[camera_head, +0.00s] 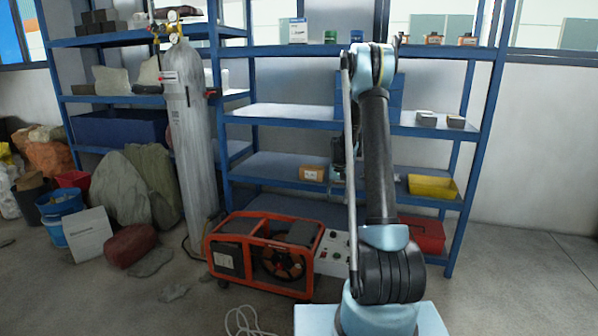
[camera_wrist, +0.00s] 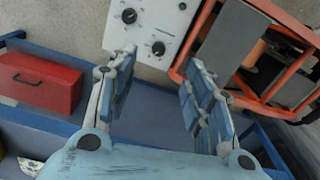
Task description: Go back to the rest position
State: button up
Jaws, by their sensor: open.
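My gripper (camera_wrist: 160,68) is open in the wrist view, with its two blue-padded fingers apart and nothing between them. Past the fingers are a blue shelf surface (camera_wrist: 150,112) and a white control box with black knobs (camera_wrist: 150,25). In the head view my arm stands upright in front of the blue shelving and hides most of the gripper behind it.
The blue shelving (camera_head: 290,112) stands behind my arm. An orange-framed machine (camera_head: 262,252) and the control box (camera_head: 333,255) are on the floor beside it. A grey gas cylinder (camera_head: 187,150) stands left. A red toolbox (camera_wrist: 40,80) is at the wrist view's left. Floor at right is clear.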

jog(key=s+r+n, duration=0.1)
jog(key=s+r, duration=0.8)
jog(key=s, duration=0.3)
jog(key=s+r, duration=0.8)
jog(key=s, duration=0.4)
jog(key=s+f+t, duration=0.1)
jog(key=s+f, duration=0.2)
jog(key=s, duration=1)
jog(key=s+f+n, duration=0.1)
jog(key=s+f, duration=0.2)
jog(key=s, duration=1)
jog(key=shift+s+t, duration=0.4)
jog(key=shift+d+f, duration=0.1)
jog(key=shift+w+f, duration=0.2)
jog(key=shift+w, duration=0.25)
